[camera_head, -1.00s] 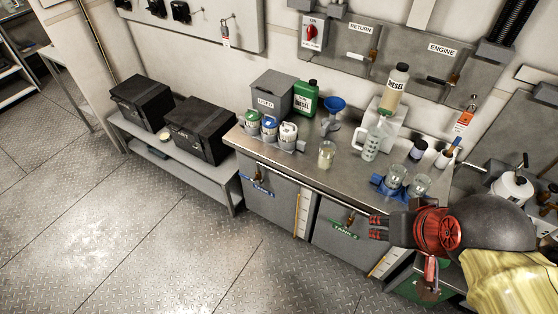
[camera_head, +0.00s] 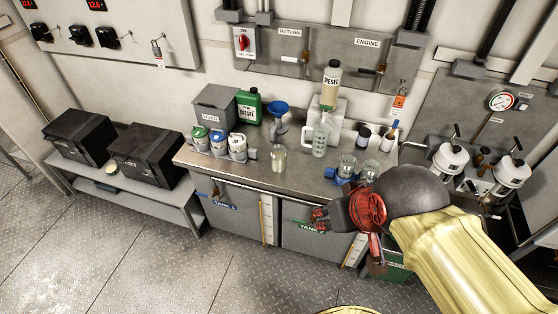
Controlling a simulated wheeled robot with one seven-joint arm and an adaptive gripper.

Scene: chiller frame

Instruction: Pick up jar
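A clear glass jar (camera_head: 278,158) with pale yellowish contents stands upright near the front edge of the metal bench (camera_head: 252,176). Two more clear glass jars stand to its right by a blue holder, the left one (camera_head: 346,167) and the right one (camera_head: 369,171). My gripper (camera_head: 318,219), with red and black fingers, is in front of the bench by the green tank label, below and to the right of the single jar. It appears to touch no jar. Its fingers are too small and overlapped to tell whether they are apart.
A clear jug (camera_head: 319,141), a blue funnel (camera_head: 278,118), lidded cans (camera_head: 219,142), a green diesel can (camera_head: 248,106) and a diesel bottle (camera_head: 331,84) crowd the bench. Black cases (camera_head: 148,153) sit on a low shelf at left. White filter housings (camera_head: 450,160) are at right.

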